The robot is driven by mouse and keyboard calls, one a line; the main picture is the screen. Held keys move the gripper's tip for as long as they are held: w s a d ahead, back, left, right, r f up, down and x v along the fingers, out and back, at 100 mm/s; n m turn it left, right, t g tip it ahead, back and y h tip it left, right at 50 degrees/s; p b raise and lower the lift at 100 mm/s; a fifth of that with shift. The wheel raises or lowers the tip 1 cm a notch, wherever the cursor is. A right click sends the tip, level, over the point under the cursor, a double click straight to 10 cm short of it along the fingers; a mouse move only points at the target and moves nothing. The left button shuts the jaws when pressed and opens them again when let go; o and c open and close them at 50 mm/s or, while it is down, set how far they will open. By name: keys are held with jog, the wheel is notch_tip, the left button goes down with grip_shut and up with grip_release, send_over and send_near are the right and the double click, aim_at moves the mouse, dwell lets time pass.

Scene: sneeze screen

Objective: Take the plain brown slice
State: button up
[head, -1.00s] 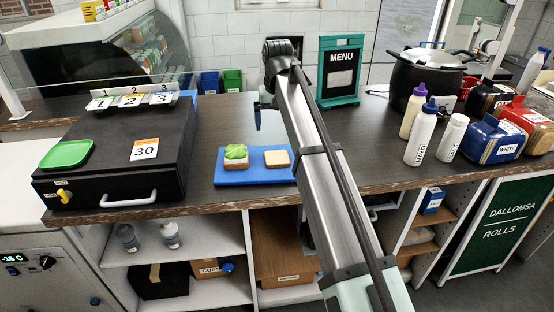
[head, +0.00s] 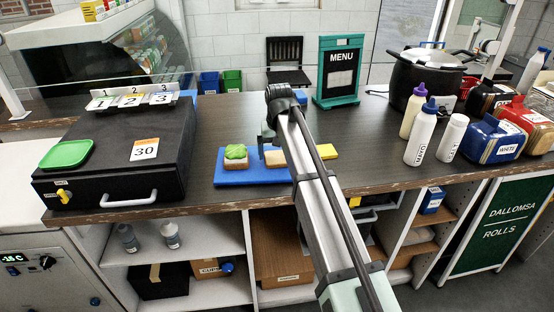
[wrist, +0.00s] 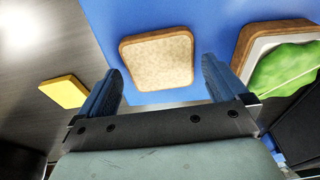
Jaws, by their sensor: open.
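The plain brown slice (head: 275,158) lies on the blue board (head: 248,178), to the right of the topped slice (head: 236,156). In the wrist view the plain slice (wrist: 157,60) shows a pale speckled face and a brown crust. My gripper (wrist: 160,80) is open, its two blue fingers apart, with the slice ahead of and between the fingertips. It holds nothing. In the head view my gripper (head: 264,152) hangs over the board beside the plain slice, and my arm hides part of the board's right side. The topped slice (wrist: 285,68) carries a white layer and green lettuce, close to one finger.
A yellow flat piece (head: 328,152) lies on the counter right of the board. A black case (head: 110,160) with a green lid (head: 66,154) stands left. Bottles (head: 420,134) and the menu stand (head: 340,72) are right and behind. Bare counter lies behind the board.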

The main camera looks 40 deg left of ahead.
jog(key=shift+f, duration=0.65)
jog(key=c, duration=0.8)
jog(key=shift+a, duration=0.1)
jog(key=shift+c, duration=0.2)
jog(key=shift+r, duration=0.15)
